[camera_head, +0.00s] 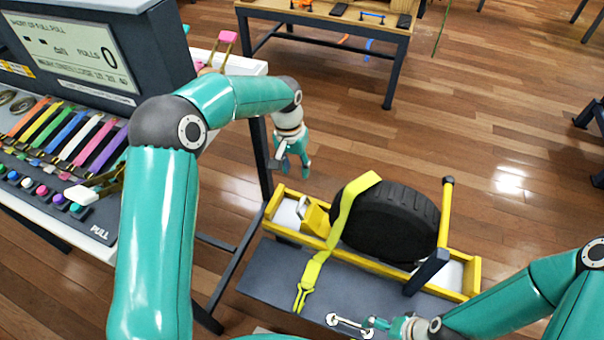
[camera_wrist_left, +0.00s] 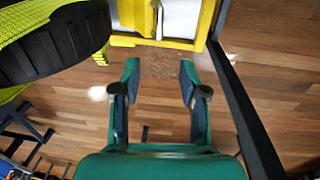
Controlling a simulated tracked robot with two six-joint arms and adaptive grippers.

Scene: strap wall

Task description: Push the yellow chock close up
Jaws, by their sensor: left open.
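The yellow chock (camera_head: 316,220) sits in the left part of a yellow frame (camera_head: 375,263), left of the black wheel (camera_head: 395,222). A yellow strap (camera_head: 343,215) runs over the wheel and down between it and the chock, so I cannot tell whether they touch. My left gripper (camera_head: 292,168) is above and behind the chock, apart from it. The left wrist view shows its fingers (camera_wrist_left: 160,85) open and empty, with the wheel (camera_wrist_left: 55,40) at upper left and the frame (camera_wrist_left: 208,25) above. My right gripper (camera_head: 368,326) is low in front, beside a small metal piece; its jaws are unclear.
The strap's loose end hangs over a dark grey platform (camera_head: 268,272) in front of the frame. A yellow post (camera_head: 446,210) stands at the frame's right. A panel with coloured straps and a display (camera_head: 75,45) is at left. Wooden floor (camera_head: 500,130) is open behind.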

